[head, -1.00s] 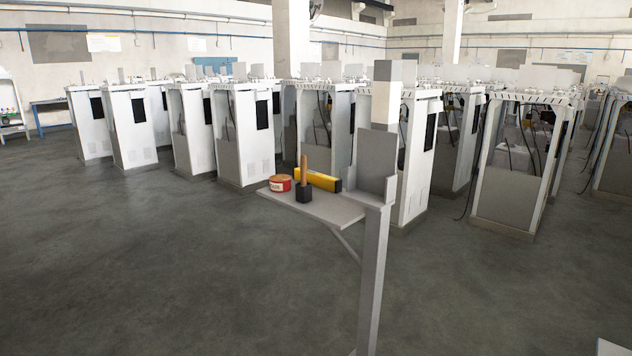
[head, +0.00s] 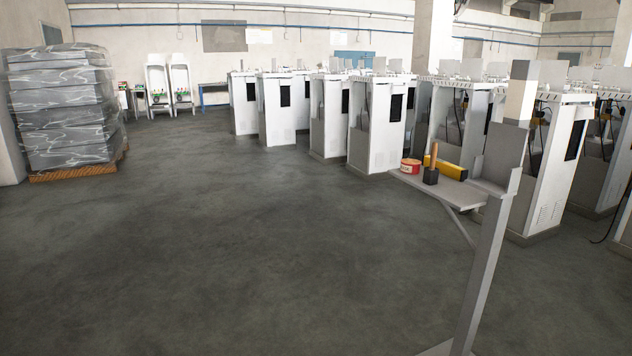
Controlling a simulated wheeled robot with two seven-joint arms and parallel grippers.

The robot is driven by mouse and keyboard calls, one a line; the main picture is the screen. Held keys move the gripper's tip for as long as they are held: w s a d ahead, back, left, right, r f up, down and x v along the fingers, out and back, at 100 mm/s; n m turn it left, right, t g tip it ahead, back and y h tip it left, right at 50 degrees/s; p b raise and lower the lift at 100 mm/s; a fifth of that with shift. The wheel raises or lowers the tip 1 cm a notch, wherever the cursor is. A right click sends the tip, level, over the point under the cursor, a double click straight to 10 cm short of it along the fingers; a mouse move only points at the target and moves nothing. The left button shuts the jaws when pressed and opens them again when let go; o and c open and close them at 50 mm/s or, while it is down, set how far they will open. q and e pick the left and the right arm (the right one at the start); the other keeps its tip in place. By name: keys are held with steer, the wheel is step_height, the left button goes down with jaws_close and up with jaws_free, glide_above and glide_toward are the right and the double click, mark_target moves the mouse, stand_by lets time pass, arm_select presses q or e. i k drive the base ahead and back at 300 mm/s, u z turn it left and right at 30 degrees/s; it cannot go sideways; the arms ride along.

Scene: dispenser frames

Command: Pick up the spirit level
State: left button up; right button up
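The spirit level (head: 445,167) is a yellow bar lying on a small grey shelf (head: 462,192) fixed to a grey post, right of centre in the head view. A black-headed mallet (head: 431,175) with an upright wooden handle stands in front of its left part and hides a bit of it. A red round tin (head: 410,166) sits to the left of it on the same shelf. Neither of my grippers shows in the head view.
The grey post (head: 481,275) carries the shelf, with a brace below it. White dispenser frames (head: 376,125) stand in rows behind. A wrapped pallet stack (head: 62,110) is at the far left. The grey floor (head: 220,240) is clear at left and centre.

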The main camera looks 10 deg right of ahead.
mark_target(453, 171)
steer(key=u, duration=0.3)
steer(key=i, duration=2.1)
steer(key=z, duration=0.2)
steer(key=i, duration=2)
steer(key=z, duration=1.95)
steer(key=i, duration=1.05)
steer(key=z, duration=0.9)
